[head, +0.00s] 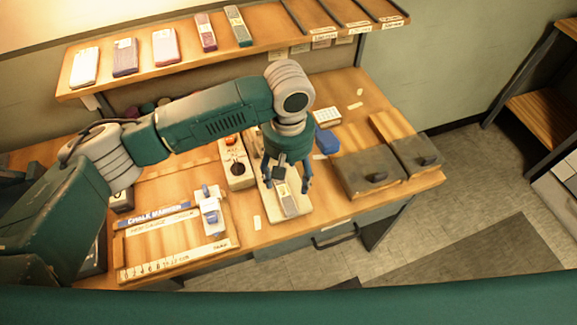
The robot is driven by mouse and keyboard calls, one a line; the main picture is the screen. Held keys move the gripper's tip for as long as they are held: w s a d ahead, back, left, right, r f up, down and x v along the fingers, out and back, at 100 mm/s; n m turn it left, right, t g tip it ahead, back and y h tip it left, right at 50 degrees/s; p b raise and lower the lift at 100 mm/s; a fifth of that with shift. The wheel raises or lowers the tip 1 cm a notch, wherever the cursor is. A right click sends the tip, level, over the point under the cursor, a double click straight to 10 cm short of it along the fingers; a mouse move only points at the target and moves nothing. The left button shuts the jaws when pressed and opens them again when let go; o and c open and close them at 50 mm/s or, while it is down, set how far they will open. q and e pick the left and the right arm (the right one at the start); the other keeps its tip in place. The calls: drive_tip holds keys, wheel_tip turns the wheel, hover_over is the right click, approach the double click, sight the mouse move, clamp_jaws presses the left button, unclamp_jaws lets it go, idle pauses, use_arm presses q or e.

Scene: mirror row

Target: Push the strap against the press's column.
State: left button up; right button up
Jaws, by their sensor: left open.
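My left gripper (286,187) points down over a pale base plate (294,221) near the front of the bench, its two fingers apart. A narrow grey and cream strip (289,205), which looks like the strap, lies on this plate, below and between the fingers. I cannot tell whether a finger touches it. The press's column is not clearly visible; the gripper and wrist cover the rear of the plate. My right gripper is not in view.
A pale box with an orange knob (236,165) stands left of the gripper. A wooden board (160,245) with a blue and white slider (211,212) lies further left. Grey lidded boxes (365,172) and a blue block (326,141) are right. A shelf (180,62) holding packages runs above.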

sight(288, 193)
use_arm(q)
wheel_tip(288, 193, down, 8)
drive_tip(key=shift+f+p, duration=0.1)
drive_tip(key=shift+p, duration=0.4)
drive_tip(key=c, duration=1.3)
drive_tip(key=shift+a, duration=0.1)
